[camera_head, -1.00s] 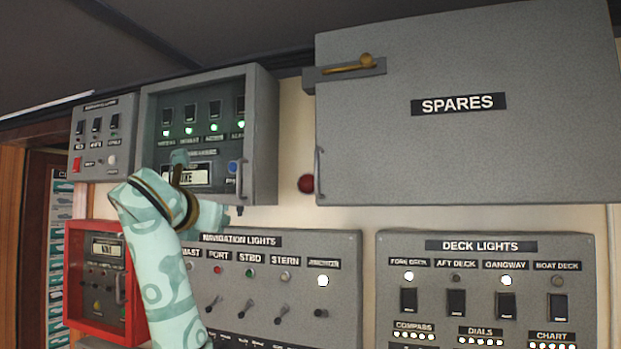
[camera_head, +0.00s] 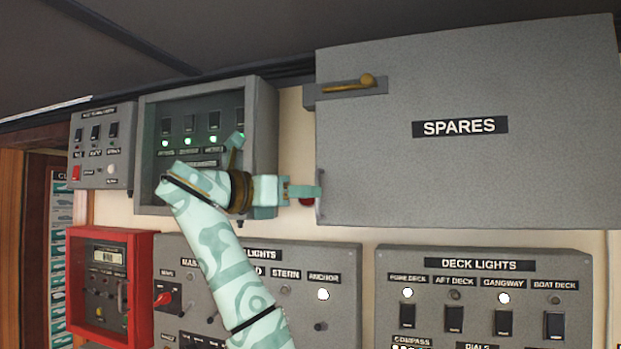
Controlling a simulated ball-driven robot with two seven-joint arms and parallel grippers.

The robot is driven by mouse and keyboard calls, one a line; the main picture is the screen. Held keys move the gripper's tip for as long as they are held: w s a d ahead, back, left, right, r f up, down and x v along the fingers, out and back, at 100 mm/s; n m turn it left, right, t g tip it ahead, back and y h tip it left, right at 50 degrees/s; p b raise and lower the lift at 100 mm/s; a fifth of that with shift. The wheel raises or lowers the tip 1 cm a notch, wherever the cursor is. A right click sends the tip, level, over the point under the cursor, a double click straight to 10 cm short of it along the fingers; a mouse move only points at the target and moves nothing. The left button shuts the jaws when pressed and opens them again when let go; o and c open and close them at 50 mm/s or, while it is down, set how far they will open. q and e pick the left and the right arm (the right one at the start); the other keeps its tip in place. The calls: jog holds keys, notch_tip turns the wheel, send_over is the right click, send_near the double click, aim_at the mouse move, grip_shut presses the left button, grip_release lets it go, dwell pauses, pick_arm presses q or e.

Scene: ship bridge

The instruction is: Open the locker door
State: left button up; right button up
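The grey locker door (camera_head: 450,175) labelled SPARES fills the upper right and looks closed. A brass latch lever (camera_head: 348,85) lies nearly level in a bracket at its upper left. A thin upright grey handle (camera_head: 320,205) sits low on the door's left edge. My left gripper (camera_head: 312,190) points right, with its fingertips at that handle and partly covering it. I cannot tell whether the fingers are open or closed around it. My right gripper is out of view.
My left arm crosses a glass-fronted switch box (camera_head: 150,120) and the navigation lights panel (camera_head: 345,262). A deck lights panel (camera_head: 570,265) is below the locker. A red box (camera_head: 140,270) is at left.

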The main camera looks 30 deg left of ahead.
pick_arm(q)
jog(key=x, duration=0.2)
jog(key=shift+w+p, duration=0.3)
jog(key=shift+p, duration=0.05)
grip_shut()
jog(key=shift+f, duration=0.1)
